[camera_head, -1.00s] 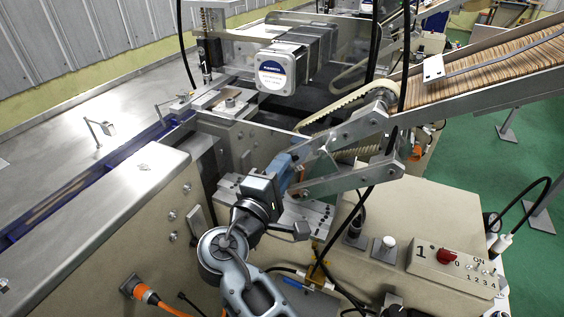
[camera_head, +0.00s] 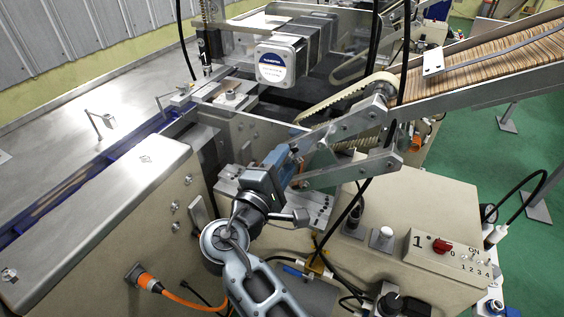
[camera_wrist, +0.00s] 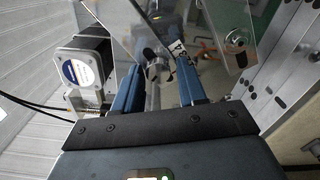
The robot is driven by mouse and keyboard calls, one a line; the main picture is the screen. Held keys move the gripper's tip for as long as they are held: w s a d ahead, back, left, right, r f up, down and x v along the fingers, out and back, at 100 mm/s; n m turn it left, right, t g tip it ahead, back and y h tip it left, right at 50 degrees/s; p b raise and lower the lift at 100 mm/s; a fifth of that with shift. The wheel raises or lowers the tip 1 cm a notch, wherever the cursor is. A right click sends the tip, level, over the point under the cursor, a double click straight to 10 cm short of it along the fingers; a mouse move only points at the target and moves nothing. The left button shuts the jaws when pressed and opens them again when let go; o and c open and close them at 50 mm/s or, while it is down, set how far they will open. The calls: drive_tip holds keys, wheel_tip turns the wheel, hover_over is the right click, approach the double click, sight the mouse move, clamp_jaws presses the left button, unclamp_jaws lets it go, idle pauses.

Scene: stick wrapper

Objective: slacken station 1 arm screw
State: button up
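Whether the tips are level with the screw in depth is unclear. In the head view my gripper (camera_head: 287,157) reaches in at the lower end of the metal feeder arm (camera_head: 345,128); the screw is hidden there.
A motor with a round label (camera_head: 272,66) stands behind the clear panel. The sloping chute full of sticks (camera_head: 490,64) runs up to the right. A control box marked 1 (camera_head: 450,262) with a red knob sits at right. Cables hang close to my arm.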

drive_tip(key=shift+o, duration=1.1)
drive_tip(key=b+v, duration=0.1)
drive_tip(key=v, duration=0.6)
drive_tip(key=shift+s, duration=0.4)
drive_tip(key=shift+a+r, duration=0.1)
drive_tip(key=s+d+f+m+g+y, duration=0.1)
drive_tip(key=s+d+f+g+y, duration=0.15)
drive_tip(key=s+d+f, duration=0.5)
drive_tip(key=s+d+f+m+g+y, duration=0.25)
drive_tip(key=s+d+f, duration=0.2)
drive_tip(key=f, duration=0.55)
drive_tip(key=s+d+m+y, duration=0.2)
drive_tip(key=s+d+m, duration=0.3)
drive_tip(key=s, duration=0.7)
drive_tip(key=s+d+r+m+t, duration=0.3)
drive_tip(key=s+d+r+m, duration=0.6)
drive_tip(key=s+r, duration=0.6)
drive_tip(key=shift+d+r+h, duration=0.4)
drive_tip(key=shift+d+r, duration=0.5)
drive_tip(key=shift+d, duration=0.2)
